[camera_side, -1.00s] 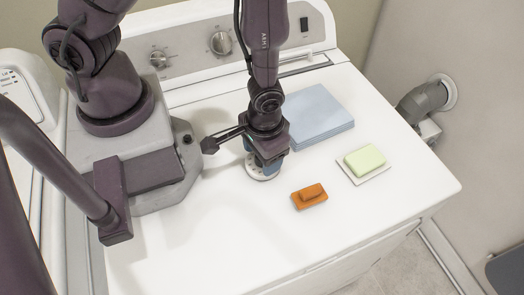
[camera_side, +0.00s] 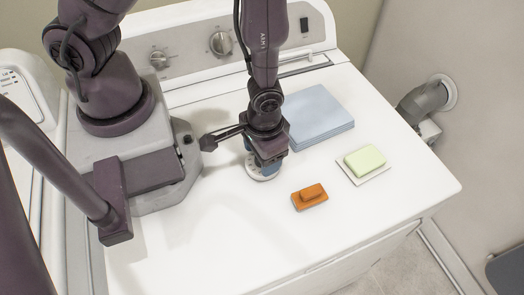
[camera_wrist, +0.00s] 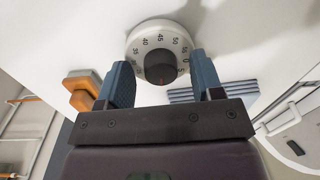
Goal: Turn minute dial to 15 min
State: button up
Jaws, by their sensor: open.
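The minute dial (camera_side: 262,172) is a round white disc on the white machine top. In the wrist view the dial (camera_wrist: 135,48) shows printed numbers, with 35, 40, 45 and 50 readable along its rim; its lower part is hidden. Its dark round knob (camera_wrist: 160,67) stands in the middle, with a small reddish mark at its lower edge. My gripper (camera_side: 266,164) is over the dial, pointing down. In the wrist view my gripper (camera_wrist: 160,75) is open, with blue fingers on both sides of the knob and gaps showing between them and it.
A folded blue towel stack (camera_side: 318,115) lies close behind and right of my gripper. An orange block (camera_side: 309,196) sits to the right front of the dial. A green bar on a white dish (camera_side: 381,176) is farther right. The front left of the top is clear.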

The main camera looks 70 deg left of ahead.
notch_tip(320, 180, up, 13)
jog(key=shift+d, duration=0.4)
dwell(0.4)
jog(key=s+a+r+t, duration=0.1)
jog(key=a+r+t, duration=0.1)
jog(key=r, duration=0.4)
jog(key=s+a+r+m+t, duration=0.1)
jog(key=a+r, duration=0.4)
jog(key=r, duration=0.2)
jog(key=s+a+r+t, duration=0.1)
jog(key=a+r+t, duration=0.1)
jog(key=r, duration=0.4)
jog(key=shift+a+r+m+t+h, duration=0.25)
jog(key=shift+a+m+t+h, duration=0.05)
jog(key=shift+a, duration=0.5)
